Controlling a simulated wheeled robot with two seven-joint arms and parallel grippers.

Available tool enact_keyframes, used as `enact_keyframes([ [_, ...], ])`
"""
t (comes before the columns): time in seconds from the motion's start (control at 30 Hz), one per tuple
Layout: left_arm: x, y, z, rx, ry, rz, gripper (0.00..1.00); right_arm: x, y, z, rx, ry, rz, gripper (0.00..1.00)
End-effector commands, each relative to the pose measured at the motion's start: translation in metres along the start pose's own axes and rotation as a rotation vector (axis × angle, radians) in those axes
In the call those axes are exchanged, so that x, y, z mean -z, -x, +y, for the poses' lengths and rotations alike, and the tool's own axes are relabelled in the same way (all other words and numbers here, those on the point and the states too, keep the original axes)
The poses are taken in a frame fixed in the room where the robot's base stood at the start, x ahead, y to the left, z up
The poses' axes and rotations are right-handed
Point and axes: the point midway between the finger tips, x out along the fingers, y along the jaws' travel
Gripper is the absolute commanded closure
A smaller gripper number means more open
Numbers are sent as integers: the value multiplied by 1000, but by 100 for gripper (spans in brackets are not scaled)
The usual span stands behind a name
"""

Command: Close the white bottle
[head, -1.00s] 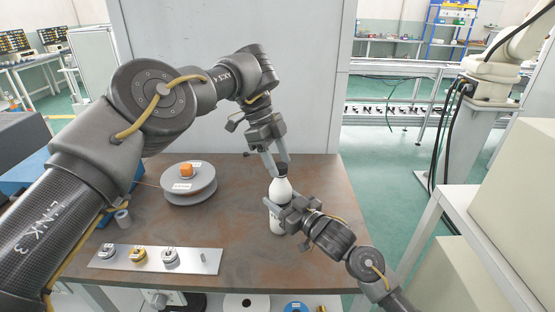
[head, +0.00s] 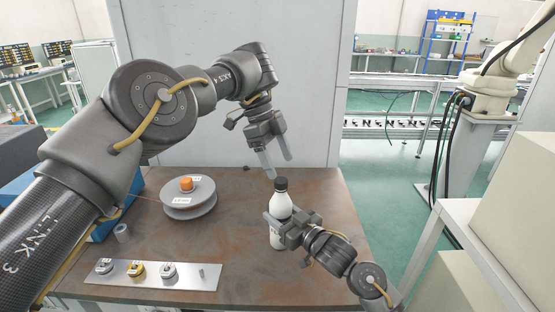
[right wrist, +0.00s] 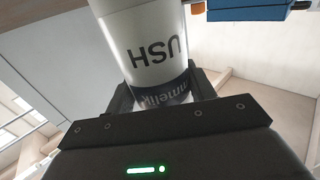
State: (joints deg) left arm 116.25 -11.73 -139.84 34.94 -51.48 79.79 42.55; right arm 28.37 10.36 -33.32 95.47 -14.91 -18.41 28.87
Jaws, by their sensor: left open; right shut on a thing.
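The white bottle (head: 279,206) stands upright at the right part of the brown table, with a black cap (head: 281,184) on its top. Whether the cap is fully tight cannot be told. My right gripper (head: 279,226) is shut around the bottle's body from the right. In the right wrist view the bottle (right wrist: 150,45), with dark lettering, sits between the fingers. My left gripper (head: 279,166) is open and empty just above the cap, its fingers apart from it.
A grey spool (head: 188,205) with an orange knob (head: 186,184) stands left on the table (head: 235,235). A metal plate (head: 120,280) with several small fittings lies at the front left. A grey panel rises behind the table. The table's middle is clear.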

Motion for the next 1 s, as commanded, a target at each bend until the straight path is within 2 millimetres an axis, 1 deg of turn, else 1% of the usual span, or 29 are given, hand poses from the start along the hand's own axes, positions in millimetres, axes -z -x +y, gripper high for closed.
enact_keyframes([
  [0.27, 0, 0, 0, 0, 0, 0, 22, 0, 0, 0, -1, 0, 0, 100],
  [0.4, 2, 6, 0, 2, -1, 0, 22, 0, 0, 0, -1, 0, 0, 100],
  [0.47, 5, 12, 0, 3, 1, -1, 22, 0, 0, 0, -1, 0, 0, 100],
  [0.57, 11, 28, 0, 4, -1, -3, 22, 0, 0, 0, -1, 0, 0, 100],
  [0.7, 23, 56, 0, 4, -2, -1, 22, 0, 0, 0, -1, 0, 0, 100],
  [0.8, 30, 74, 0, 2, -1, -2, 22, 0, 0, 0, 0, 0, 0, 100],
  [1.0, 34, 84, -1, 2, -1, 2, 22, 0, 0, 0, 0, 0, 0, 100],
])
